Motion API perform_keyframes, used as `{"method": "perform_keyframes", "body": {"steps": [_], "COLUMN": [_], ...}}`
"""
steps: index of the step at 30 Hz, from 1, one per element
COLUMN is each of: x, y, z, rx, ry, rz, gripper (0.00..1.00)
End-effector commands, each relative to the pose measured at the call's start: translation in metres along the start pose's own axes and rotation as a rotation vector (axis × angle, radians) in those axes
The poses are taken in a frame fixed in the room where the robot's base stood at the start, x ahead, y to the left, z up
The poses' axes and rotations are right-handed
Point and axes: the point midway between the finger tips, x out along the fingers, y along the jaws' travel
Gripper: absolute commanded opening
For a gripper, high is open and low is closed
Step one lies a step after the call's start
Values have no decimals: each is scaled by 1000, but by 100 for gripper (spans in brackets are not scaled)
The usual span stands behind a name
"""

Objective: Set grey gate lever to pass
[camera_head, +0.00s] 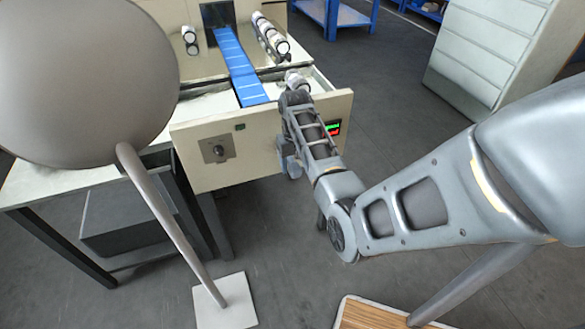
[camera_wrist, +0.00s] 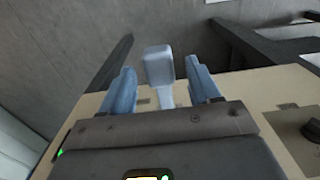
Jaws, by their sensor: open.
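The grey gate lever (camera_wrist: 158,66) shows in the wrist view as a pale grey block on a stem, standing out from the cream front panel (camera_wrist: 285,92). My gripper (camera_wrist: 160,72) is open, with one blue-grey finger on each side of the lever. Small gaps show between the lever and both fingers. In the head view my gripper (camera_head: 289,163) is at the front panel (camera_head: 190,170), left of the display; the lever cannot be told apart there. The lever's pass mark is not readable.
A black knob (camera_head: 217,149) sits on the panel's left part and a lit display (camera_head: 333,128) on its right. A blue conveyor (camera_head: 238,65) runs behind, with white rolls (camera_head: 270,38) beside it. A large grey rounded shape (camera_head: 85,70) covers the left.

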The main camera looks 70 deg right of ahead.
Motion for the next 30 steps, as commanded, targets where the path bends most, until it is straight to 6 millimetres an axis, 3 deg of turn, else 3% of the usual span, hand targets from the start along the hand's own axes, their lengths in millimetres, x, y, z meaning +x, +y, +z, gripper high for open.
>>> {"method": "perform_keyframes", "body": {"steps": [6, 15, 30], "x": [18, 20, 20], "y": [0, -1, -1], "z": [0, 0, 0], "rx": [0, 0, -1], "ry": [-1, 0, 0], "rz": [0, -1, -1], "gripper": [62, 61, 13]}}
